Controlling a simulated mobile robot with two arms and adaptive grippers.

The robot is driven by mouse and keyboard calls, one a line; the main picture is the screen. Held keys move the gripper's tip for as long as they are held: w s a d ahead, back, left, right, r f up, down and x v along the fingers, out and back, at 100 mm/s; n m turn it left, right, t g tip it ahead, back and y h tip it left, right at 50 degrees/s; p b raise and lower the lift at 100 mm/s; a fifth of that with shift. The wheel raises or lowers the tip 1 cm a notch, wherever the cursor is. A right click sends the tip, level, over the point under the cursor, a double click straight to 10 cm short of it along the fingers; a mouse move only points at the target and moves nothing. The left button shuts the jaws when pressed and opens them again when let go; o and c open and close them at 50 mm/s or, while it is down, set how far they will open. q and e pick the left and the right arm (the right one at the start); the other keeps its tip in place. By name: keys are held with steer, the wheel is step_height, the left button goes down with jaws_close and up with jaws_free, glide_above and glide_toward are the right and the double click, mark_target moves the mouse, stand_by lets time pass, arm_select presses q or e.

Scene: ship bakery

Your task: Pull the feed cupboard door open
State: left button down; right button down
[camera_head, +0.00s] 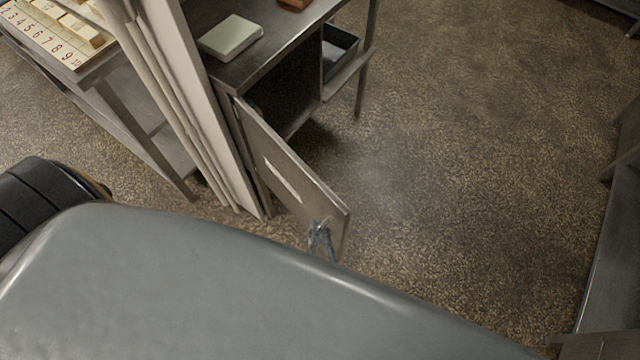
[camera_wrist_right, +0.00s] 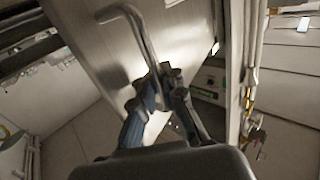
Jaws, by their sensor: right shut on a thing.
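The feed cupboard door (camera_head: 285,170) is a grey metal panel with a pale label strip. It stands swung out from the cupboard (camera_head: 285,95), and the dark interior shows behind it. My right gripper (camera_head: 320,232) is at the door's free end, low in the head view. In the right wrist view the door (camera_wrist_right: 95,35) fills the upper middle, with a bent metal bar handle (camera_wrist_right: 140,35). My right gripper (camera_wrist_right: 155,82) is shut on the lower part of this handle. My left gripper is not in view.
A pale green box (camera_head: 231,37) lies on the metal counter above the cupboard. An open shelf with a dark bin (camera_head: 340,52) is beside it. Pale upright panels (camera_head: 215,110) stand left of the door. Speckled floor (camera_head: 450,150) is clear to the right.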

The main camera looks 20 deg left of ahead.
steer(key=c, duration=1.7)
jaws_free()
steer(key=shift+s+d+f, duration=0.1)
steer(key=shift+d+f, duration=0.05)
steer(key=shift+d, duration=0.1)
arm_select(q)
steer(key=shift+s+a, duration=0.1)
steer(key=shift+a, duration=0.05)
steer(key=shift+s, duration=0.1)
arm_select(e)
steer(key=v, duration=1.2)
